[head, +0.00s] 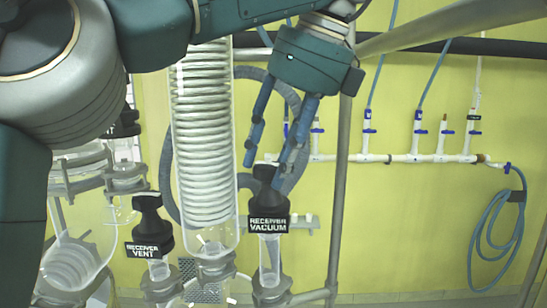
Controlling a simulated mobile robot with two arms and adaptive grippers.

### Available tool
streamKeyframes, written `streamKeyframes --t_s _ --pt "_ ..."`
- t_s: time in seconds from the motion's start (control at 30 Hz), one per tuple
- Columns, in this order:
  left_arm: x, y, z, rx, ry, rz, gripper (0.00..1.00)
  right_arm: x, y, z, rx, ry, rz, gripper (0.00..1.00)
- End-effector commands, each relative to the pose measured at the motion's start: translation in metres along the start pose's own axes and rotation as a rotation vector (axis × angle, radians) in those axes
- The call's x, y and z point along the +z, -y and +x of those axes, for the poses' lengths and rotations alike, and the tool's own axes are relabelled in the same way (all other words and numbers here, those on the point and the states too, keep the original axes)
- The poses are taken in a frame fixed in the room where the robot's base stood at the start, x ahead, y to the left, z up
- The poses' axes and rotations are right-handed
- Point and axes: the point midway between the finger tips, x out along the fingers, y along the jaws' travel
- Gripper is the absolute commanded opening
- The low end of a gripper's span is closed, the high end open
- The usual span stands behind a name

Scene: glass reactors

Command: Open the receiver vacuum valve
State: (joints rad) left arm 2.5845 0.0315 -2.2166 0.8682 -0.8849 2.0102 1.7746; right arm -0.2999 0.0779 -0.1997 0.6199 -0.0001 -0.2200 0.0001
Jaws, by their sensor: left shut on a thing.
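The receiver vacuum valve (266,200) is a black knob with a label reading "RECEIVER VACUUM", upright on a clear glass tube right of the glass coil column. My left gripper (267,165) reaches down from above, with its two blue fingers at the top of this knob. It is shut on the knob, one finger on each side. The fingers partly hide the knob's top. My right gripper is not in view.
A similar black valve labelled "RECEIVER VENT" (151,222) stands to the left. The glass coil column (205,140) is close beside my gripper. A grey metal post (341,200) stands to the right. Behind, a white manifold pipe (400,158) with blue-handled taps crosses the yellow wall.

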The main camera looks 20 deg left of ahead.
Motion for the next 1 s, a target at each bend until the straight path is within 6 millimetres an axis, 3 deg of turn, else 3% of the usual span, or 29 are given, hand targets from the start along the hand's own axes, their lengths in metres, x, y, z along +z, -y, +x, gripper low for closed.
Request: streamKeyframes --t_s 0.03,0.1,0.67,1.0 --pt "0.0052 0.0011 -0.0046 -0.015 0.005 -0.013 0.46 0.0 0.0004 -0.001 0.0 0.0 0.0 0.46" --pt "0.0049 0.0011 -0.0041 -0.014 0.004 -0.012 0.57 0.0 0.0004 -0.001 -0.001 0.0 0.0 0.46" --pt "0.0016 0.0001 -0.0006 -0.013 0.002 0.021 0.57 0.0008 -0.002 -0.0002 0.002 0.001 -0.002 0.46" --pt "0.0019 -0.0023 0.0011 -0.123 -0.003 0.292 0.57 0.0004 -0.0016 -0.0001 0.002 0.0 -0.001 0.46"
